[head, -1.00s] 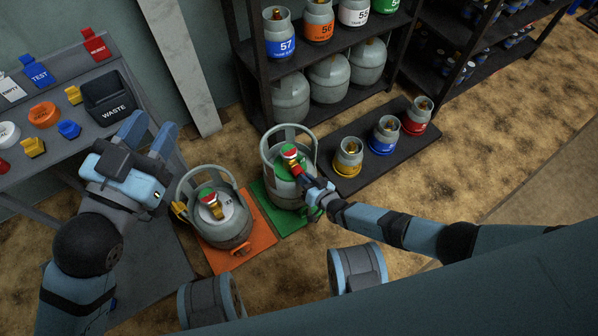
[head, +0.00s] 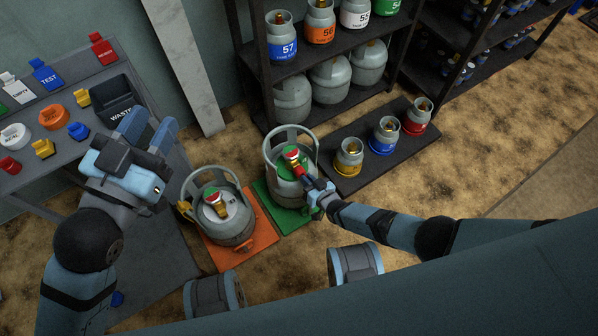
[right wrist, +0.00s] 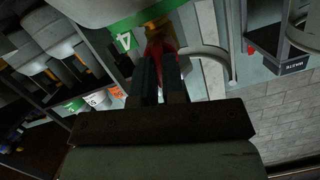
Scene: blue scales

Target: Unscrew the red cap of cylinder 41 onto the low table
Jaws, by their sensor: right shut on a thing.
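A grey cylinder (head: 279,198) with a collar ring and green top stands upright on a green mat. Its green band, with a digit 4 visible, shows in the right wrist view (right wrist: 152,17); the full number cannot be read. A red cap (head: 293,153) is at its valve. My right gripper (head: 303,172) reaches in from the right, its narrow fingers closed on the red part at the valve, which also shows in the right wrist view (right wrist: 162,49). My left gripper (head: 148,130) is open and empty, above the grey surface at left. A low grey surface (head: 165,248) lies below my left arm.
A black platform (head: 349,187) holds three small cylinders. A shelf (head: 262,75) with tanks stands behind. A waste bin (head: 105,98) and coloured pieces are at left.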

